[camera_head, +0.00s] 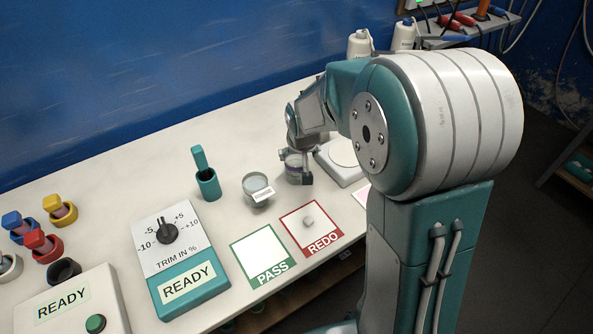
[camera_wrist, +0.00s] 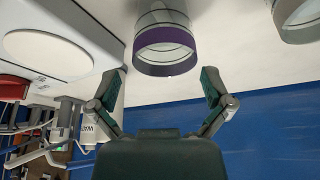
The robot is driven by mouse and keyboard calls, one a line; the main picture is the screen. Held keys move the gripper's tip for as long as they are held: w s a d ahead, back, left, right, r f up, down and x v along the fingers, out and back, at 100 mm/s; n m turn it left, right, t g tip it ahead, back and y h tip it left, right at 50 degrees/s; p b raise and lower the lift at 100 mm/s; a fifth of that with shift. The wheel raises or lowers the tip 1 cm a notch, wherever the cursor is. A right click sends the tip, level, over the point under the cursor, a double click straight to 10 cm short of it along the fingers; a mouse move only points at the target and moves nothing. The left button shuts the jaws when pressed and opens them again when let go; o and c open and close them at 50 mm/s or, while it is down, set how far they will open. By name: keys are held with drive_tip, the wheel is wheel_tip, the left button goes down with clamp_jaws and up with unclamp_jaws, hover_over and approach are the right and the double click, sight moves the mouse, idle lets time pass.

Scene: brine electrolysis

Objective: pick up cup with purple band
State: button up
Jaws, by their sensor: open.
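The cup with the purple band (camera_wrist: 164,40) is a clear, pale cup with a purple ring at its rim, seen in the wrist view. It also shows in the head view (camera_head: 293,168) on the bench, partly hidden by my gripper. My gripper (camera_wrist: 163,74) is open, with one finger to each side of the cup's rim in the wrist view. The cup lies between and just beyond the fingertips, and I see no finger closed on it. In the head view my gripper (camera_head: 299,165) is right at the cup; contact cannot be told.
A second cup with a white label (camera_head: 258,190) stands close to the left. A white device with a round plate (camera_head: 341,160) stands close to the right. The green PASS card (camera_head: 262,254) and red REDO card (camera_head: 312,228) lie in front. A teal holder (camera_head: 207,184) stands farther left.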

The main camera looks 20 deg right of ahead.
sight(295, 160)
drive_tip(key=x, duration=0.5)
drive_tip(key=shift+a, duration=0.35)
drive_tip(key=c, duration=1.1)
drive_tip(key=shift+r, duration=0.1)
drive_tip(key=shift+r, duration=0.25)
drive_tip(key=v, duration=0.3)
drive_tip(key=shift+w+r, duration=0.3)
drive_tip(key=s+a+r, duration=0.1)
drive_tip(key=s+r, duration=0.2)
drive_tip(key=s, duration=0.1)
drive_tip(key=s+a+r, duration=0.1)
drive_tip(key=s+r, duration=0.2)
drive_tip(key=s, duration=0.1)
drive_tip(key=s+a+r, duration=0.1)
drive_tip(key=s+r, duration=0.2)
drive_tip(key=s, duration=0.2)
